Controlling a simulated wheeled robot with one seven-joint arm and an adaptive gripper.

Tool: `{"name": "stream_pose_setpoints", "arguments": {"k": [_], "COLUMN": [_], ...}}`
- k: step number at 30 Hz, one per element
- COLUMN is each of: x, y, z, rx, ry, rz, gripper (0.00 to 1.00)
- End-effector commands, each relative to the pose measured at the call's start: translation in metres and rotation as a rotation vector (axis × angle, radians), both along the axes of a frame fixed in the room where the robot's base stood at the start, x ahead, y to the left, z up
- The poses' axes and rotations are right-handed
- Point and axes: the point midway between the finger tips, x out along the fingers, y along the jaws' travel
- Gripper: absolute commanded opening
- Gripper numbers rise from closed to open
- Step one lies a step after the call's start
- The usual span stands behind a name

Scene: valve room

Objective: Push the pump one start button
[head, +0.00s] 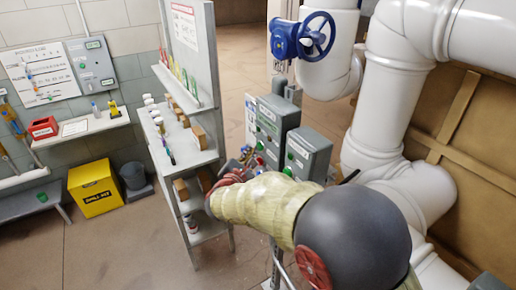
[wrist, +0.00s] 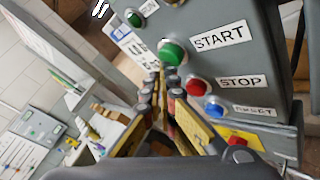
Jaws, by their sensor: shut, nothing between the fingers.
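A grey control box (wrist: 240,60) fills the right of the wrist view. It carries a green button (wrist: 171,52) labelled START, a red STOP button (wrist: 196,87) and a blue RESET button (wrist: 214,105). No pump number is readable on it. My gripper (wrist: 158,80) is shut and empty, its fingertips just below the green button in the picture. I cannot tell whether they touch it. In the head view two grey boxes, a rear one (head: 270,125) and a front one (head: 308,152), stand side by side; my arm partly hides the front one.
A blue valve wheel (head: 303,38) and thick white pipes (head: 395,75) stand behind and right of the boxes. A shelf unit (head: 185,145) with bottles is to the left. A yellow bin (head: 95,188) stands by the wall. Open floor (head: 115,235) lies at left.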

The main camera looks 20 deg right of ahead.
Motion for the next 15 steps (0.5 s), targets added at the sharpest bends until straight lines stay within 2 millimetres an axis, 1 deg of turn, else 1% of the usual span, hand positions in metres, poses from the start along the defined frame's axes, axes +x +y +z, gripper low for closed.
{"name": "stream_pose_setpoints", "arguments": {"k": [15], "x": [0.0012], "y": [-0.0055], "z": [-0.0002], "rx": [0.0], "ry": [0.0], "rz": [0.0], "gripper": [0.0]}}
